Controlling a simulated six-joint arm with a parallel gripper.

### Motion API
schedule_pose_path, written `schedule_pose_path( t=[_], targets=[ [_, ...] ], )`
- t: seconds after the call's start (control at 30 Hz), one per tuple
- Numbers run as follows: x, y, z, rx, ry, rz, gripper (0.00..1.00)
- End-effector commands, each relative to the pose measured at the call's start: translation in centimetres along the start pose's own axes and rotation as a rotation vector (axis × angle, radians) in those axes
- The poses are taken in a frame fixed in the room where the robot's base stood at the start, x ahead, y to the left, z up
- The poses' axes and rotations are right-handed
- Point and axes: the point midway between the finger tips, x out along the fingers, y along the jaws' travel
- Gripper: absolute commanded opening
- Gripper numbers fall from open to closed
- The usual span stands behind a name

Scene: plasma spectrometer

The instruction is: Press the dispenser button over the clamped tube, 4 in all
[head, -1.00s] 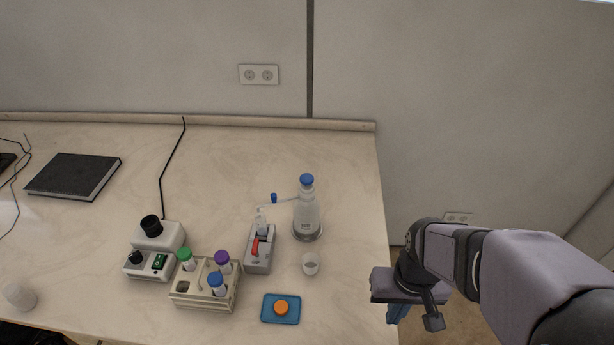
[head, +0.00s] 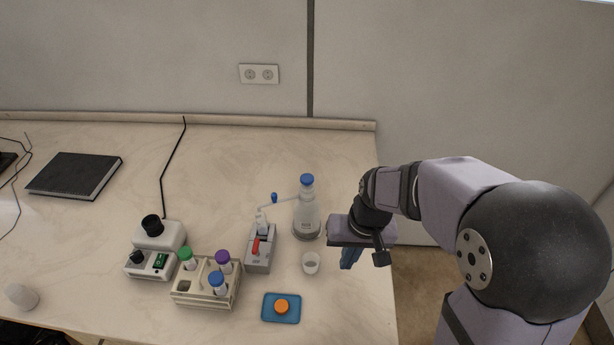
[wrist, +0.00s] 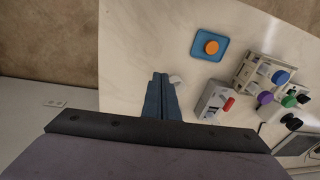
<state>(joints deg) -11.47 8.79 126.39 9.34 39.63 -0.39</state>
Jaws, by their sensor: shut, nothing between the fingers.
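The dispenser is a clear bottle (head: 307,216) with a blue top button (head: 307,179) and a thin spout arm reaching left to a small blue tip (head: 274,197). Below the spout, a clear tube (head: 262,222) stands upright in a grey clamp block (head: 258,258) with a red lever (head: 256,246). The clamp also shows in the wrist view (wrist: 212,101). My gripper (head: 348,258) is shut and empty, right of the bottle and lower than its blue top in the picture. In the wrist view its blue fingers (wrist: 160,92) are together; the bottle is not visible there.
A small white cup (head: 311,263) stands between the clamp and my gripper. The bench behind the bottle is clear.

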Motion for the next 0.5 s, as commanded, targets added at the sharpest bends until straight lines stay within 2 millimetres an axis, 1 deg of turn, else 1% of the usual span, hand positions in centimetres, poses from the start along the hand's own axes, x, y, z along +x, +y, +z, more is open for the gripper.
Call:
schedule_pose_path(
  t=[0.03,0.17,0.2,0.27,0.3,0.4,0.5],
  targets=[
    [-0.5,-1.1,-2.1,0.01,0.037,-0.024,0.0],
    [-2.1,-3.5,-7.0,0.049,0.137,-0.092,0.0],
    [-2.8,-4.3,-8.5,0.062,0.169,-0.114,0.0],
    [-3.9,-5.2,-10.8,0.083,0.218,-0.148,0.0],
    [-4.8,-5.8,-12.2,0.097,0.253,-0.17,0.0],
    [-7.0,-7.1,-15.3,0.128,0.331,-0.223,0.0],
    [-9.4,-8.2,-17.8,0.152,0.403,-0.269,0.0]
  ],
)
